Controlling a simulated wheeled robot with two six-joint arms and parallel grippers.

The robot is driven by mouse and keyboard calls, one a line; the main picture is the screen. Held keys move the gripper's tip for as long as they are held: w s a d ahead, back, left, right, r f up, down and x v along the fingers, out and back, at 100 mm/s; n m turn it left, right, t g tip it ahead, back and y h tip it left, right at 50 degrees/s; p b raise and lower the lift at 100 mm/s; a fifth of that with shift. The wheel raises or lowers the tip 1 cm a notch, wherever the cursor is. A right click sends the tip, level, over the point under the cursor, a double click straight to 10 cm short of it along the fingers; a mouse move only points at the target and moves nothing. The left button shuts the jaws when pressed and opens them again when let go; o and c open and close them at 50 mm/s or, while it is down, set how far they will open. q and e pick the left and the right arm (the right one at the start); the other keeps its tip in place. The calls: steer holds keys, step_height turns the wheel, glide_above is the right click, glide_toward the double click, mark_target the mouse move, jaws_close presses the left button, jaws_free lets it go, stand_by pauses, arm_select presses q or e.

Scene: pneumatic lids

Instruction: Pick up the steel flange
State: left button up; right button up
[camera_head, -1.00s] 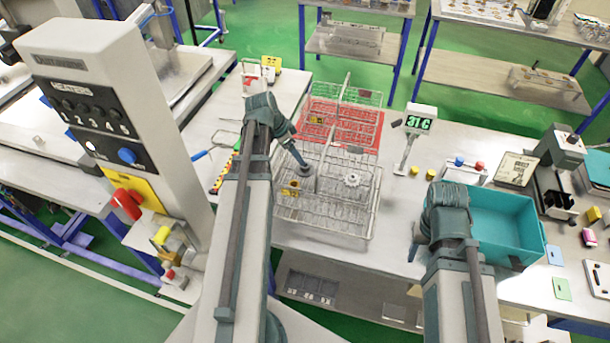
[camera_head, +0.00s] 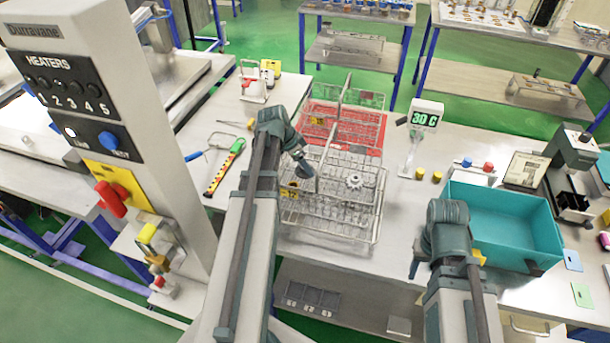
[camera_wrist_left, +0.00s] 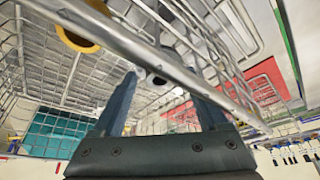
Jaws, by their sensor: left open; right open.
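A wire basket (camera_head: 372,222) on the bench holds metal parts. My left gripper (camera_head: 309,174) points down over its left half, open. In the left wrist view, my left gripper (camera_wrist_left: 165,95) has both fingers apart, with a basket wire crossing in front. A grey metal part with a dark hole (camera_wrist_left: 157,78) shows between them beyond the wire; it may be the steel flange, but I cannot tell surely. A pale toothed wheel (camera_head: 354,181) lies in the basket's right half. A brass ring (camera_wrist_left: 78,40) is nearby. My right gripper (camera_head: 415,266), small and partly hidden, is by the bench front.
A red-floored wire basket (camera_head: 352,130) stands behind. A display stand (camera_head: 424,118) reads 30 C. A teal bin (camera_head: 510,225) is at right, with two small yellow cylinders (camera_head: 428,175) left of it. A heater control panel (camera_head: 75,85) stands at left. Basket wires surround my left gripper.

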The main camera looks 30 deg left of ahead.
arm_select(q)
jaws_close()
stand_by(0.3)
steer(key=shift+r, duration=0.1)
